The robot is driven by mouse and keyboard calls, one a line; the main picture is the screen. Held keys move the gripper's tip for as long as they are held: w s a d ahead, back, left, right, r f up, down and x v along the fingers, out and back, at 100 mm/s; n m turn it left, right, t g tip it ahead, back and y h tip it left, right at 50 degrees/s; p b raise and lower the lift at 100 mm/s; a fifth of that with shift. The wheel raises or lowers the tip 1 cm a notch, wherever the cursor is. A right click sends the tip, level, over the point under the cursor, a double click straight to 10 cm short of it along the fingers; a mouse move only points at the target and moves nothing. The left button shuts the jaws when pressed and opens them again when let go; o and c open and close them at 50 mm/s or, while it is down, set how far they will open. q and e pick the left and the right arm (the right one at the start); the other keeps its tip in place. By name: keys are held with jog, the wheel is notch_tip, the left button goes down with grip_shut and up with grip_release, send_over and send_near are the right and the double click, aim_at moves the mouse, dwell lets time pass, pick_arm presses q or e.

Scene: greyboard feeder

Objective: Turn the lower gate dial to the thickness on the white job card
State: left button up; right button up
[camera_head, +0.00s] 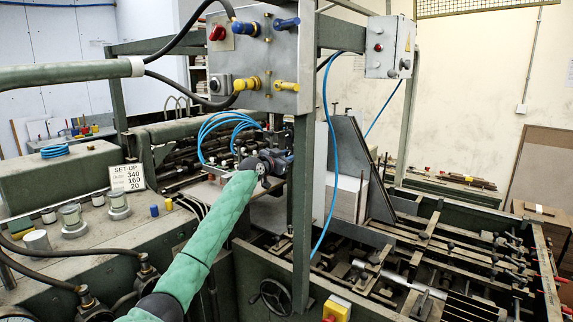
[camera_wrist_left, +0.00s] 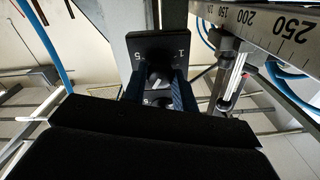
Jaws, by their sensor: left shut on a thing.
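The white job card (camera_head: 127,178) stands on the green machine top at left; it reads SET-UP with 340, 160 and 20, its small labels hard to read. My left gripper (camera_head: 277,163) is at the machine beside the grey post, its fingertips small and dark there. In the left wrist view a black dial plate (camera_wrist_left: 179,45) with white numerals, a 1 at right and a 5 at left, faces me. My left gripper (camera_wrist_left: 160,90) is shut on a dark dial knob (camera_wrist_left: 158,73) at this plate. Its pointer setting is hidden. Another dark dial part shows below, between the fingers.
A steel scale (camera_wrist_left: 275,28) marked 200 and 250 runs close to the right of the dial. Blue air hoses (camera_head: 327,150) hang near the post. A grey control box (camera_head: 262,62) hangs above my arm. A bed of bars (camera_head: 450,250) fills the right.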

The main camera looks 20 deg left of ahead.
pick_arm(q)
jog(key=shift+n+b, duration=1.1)
jog(key=shift+n, duration=2.1)
pick_arm(e)
jog(key=shift+w+a+r, duration=0.4)
jog(key=shift+w+r, duration=0.25)
jog(key=shift+w+a+r, duration=0.35)
jog(key=shift+w+r, duration=0.3)
jog(key=shift+w+a+r, duration=0.4)
jog(key=shift+w+r, duration=0.25)
pick_arm(q)
jog(key=o, duration=1)
jog(key=shift+s+f, duration=0.1)
pick_arm(e)
jog(key=shift+f, duration=0.1)
